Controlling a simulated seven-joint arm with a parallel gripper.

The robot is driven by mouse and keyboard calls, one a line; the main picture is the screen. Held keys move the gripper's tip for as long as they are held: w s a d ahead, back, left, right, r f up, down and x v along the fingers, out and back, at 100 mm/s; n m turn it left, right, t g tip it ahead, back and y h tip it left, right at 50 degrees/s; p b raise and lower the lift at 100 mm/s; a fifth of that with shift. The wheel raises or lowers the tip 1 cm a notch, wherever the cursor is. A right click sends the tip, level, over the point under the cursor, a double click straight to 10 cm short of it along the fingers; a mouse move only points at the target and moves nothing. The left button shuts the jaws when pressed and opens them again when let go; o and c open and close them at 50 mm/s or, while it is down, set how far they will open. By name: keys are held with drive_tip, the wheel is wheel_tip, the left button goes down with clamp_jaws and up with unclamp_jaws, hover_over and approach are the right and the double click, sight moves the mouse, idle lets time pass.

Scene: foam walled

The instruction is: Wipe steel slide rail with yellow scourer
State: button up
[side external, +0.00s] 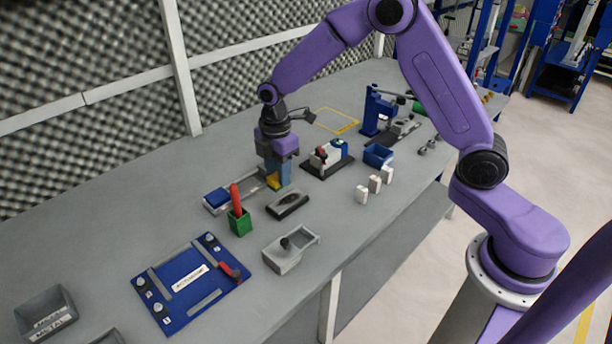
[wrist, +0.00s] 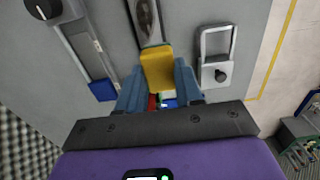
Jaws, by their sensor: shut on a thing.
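My gripper (side external: 279,178) is shut on the yellow scourer (side external: 273,181). In the wrist view the scourer (wrist: 158,68) sits squarely between the blue fingers and covers the near end of a dark tray. The steel slide rail (side external: 232,190), a flat grey track with a blue block at one end, lies on the bench at the left of my gripper. It also shows at the left in the wrist view (wrist: 92,48), clear of the scourer. The gripper hides part of the rail's far end in the side view. I cannot tell the scourer's exact height above the bench.
The dark tray (side external: 288,204) lies in front of my gripper. A green cup (side external: 240,223) holding a red-handled tool stands close to the rail. A grey tray with a knob (side external: 283,260) and a blue board (side external: 180,290) are nearer. Blocks and fixtures stand beyond; foam wall behind.

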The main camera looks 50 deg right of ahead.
drive_tip(key=shift+w+a+f, duration=0.1)
drive_tip(key=shift+w+f, duration=0.2)
drive_tip(key=shift+f, duration=0.95)
drive_tip(key=shift+w+d+f, duration=0.1)
drive_tip(key=shift+w+f, duration=0.15)
drive_tip(key=shift+f, duration=1.05)
drive_tip(key=shift+w+a+f, duration=0.1)
drive_tip(key=shift+w+f, duration=0.2)
drive_tip(key=shift+f, duration=0.95)
drive_tip(key=shift+d+f, duration=0.55)
drive_tip(key=shift+d, duration=0.05)
drive_tip(key=shift+c, duration=0.3)
drive_tip(key=shift+d, duration=3.5)
drive_tip(key=shift+a+r, duration=0.1)
drive_tip(key=shift+a, duration=4.1)
wheel_tip(320, 180, up, 8)
drive_tip(key=shift+d, duration=0.1)
